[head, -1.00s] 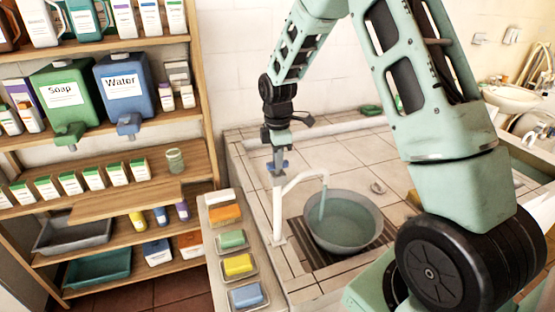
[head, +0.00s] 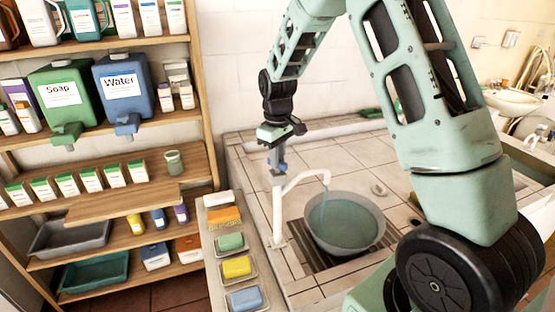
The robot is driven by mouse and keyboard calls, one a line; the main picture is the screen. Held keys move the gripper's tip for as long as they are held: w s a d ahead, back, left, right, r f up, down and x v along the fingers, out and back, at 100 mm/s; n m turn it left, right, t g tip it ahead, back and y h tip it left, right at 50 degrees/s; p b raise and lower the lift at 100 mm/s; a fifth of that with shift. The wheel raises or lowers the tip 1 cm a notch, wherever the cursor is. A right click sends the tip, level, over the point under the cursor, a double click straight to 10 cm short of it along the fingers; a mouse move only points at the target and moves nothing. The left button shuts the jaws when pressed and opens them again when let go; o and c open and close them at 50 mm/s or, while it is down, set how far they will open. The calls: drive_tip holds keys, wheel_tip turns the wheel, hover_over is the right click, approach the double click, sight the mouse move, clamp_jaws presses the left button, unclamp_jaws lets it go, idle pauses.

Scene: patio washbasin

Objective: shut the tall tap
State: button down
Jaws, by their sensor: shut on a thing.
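The tall tap (head: 277,215) is a white pipe standing at the left of the washbasin counter, its spout curving right over a bowl. Its blue handle (head: 282,167) is at the top of the post. My gripper (head: 277,160) points down from above and is shut on this handle; the fingertips are small and partly hidden. A grey bowl (head: 314,236) under the spout holds bluish water. A thin stream seems to show below the spout, but is hard to make out.
A dark grate (head: 298,250) lies under the bowl. Several soap bars in dishes, including a yellow one (head: 237,267), line the ledge at left. A wooden shelf unit (head: 205,110) with soap and water containers stands further left. Tiled counter behind the bowl is mostly clear.

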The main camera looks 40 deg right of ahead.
drive_tip(key=m, duration=0.6)
drive_tip(key=shift+w, duration=0.1)
drive_tip(key=shift+r+m, duration=0.1)
drive_tip(key=shift+m, duration=0.2)
idle(0.3)
drive_tip(key=c, duration=1.4)
unclamp_jaws()
wheel_tip(320, 180, up, 17)
drive_tip(key=b, duration=0.4)
drive_tip(key=shift+r+b, duration=0.15)
drive_tip(key=shift+b, duration=0.15)
